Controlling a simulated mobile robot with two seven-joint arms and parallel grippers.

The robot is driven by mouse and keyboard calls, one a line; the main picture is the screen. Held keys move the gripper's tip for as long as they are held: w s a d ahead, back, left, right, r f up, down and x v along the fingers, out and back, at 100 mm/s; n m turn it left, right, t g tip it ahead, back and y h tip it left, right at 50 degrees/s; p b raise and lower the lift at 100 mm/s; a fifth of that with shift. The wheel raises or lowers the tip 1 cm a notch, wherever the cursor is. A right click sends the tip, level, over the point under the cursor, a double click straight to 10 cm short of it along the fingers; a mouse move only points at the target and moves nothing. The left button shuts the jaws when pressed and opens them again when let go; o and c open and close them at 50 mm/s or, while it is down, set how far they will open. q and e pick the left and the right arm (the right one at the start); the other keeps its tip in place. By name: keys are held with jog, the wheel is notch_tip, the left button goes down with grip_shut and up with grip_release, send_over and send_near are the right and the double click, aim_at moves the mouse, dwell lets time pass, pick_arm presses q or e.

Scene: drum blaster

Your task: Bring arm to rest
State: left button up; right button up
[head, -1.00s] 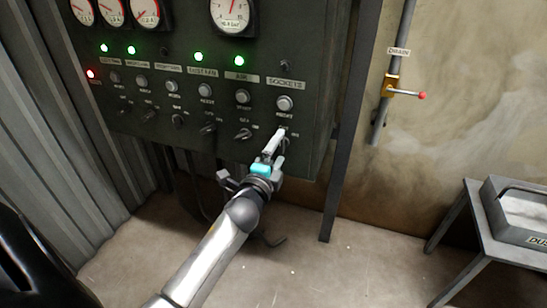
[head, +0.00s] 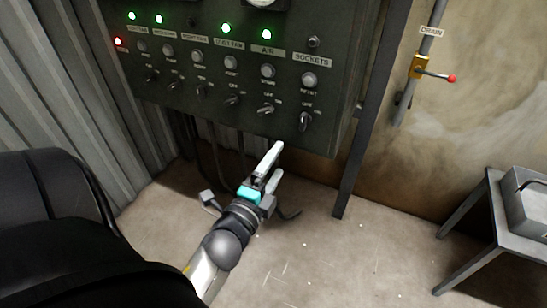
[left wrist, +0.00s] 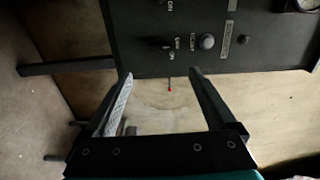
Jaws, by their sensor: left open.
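My left gripper (head: 272,168) is in the middle of the head view, below the lower edge of the control panel (head: 240,122). It is open and empty, its fingers apart from the panel. In the left wrist view its two fingers (left wrist: 160,85) are spread, with only wall and a small red-tipped lever (left wrist: 169,88) visible between them. The sockets switch (head: 304,122) is on the panel, up and to the right of the gripper, and nothing touches it. My right gripper is in neither view.
The panel carries a row of switches, grey buttons and lit lamps (head: 226,28). A drain valve (head: 420,68) with a red-tipped handle is on a wall pipe at right. A small table (head: 480,225) holding a metal box (head: 530,212) stands at far right. Open floor (head: 330,260) lies below.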

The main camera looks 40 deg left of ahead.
pick_arm(q)
jog(key=shift+s, duration=0.4)
jog(key=shift+d, duration=0.1)
jog(key=s+d+f+n+g+h, duration=0.1)
jog(key=s+d+f+n+g, duration=0.1)
jog(key=f, duration=0.7)
jog(key=s+d+f+n+g+h, duration=0.1)
jog(key=d+f+n+g, duration=0.15)
jog(key=f, duration=0.65)
jog(key=s+d+f+n+g+h, duration=0.1)
jog(key=s+d+f+n+g, duration=0.15)
jog(key=f, duration=0.65)
jog(key=s+a+f+n+g+p, duration=0.1)
jog(key=s+f+n+g, duration=0.4)
jog(key=s+f, duration=1.2)
jog(key=s+a+g, duration=0.1)
jog(key=s+g, duration=0.2)
jog(key=s, duration=0.1)
jog(key=shift+n+h, duration=0.4)
jog(key=shift+c, duration=0.3)
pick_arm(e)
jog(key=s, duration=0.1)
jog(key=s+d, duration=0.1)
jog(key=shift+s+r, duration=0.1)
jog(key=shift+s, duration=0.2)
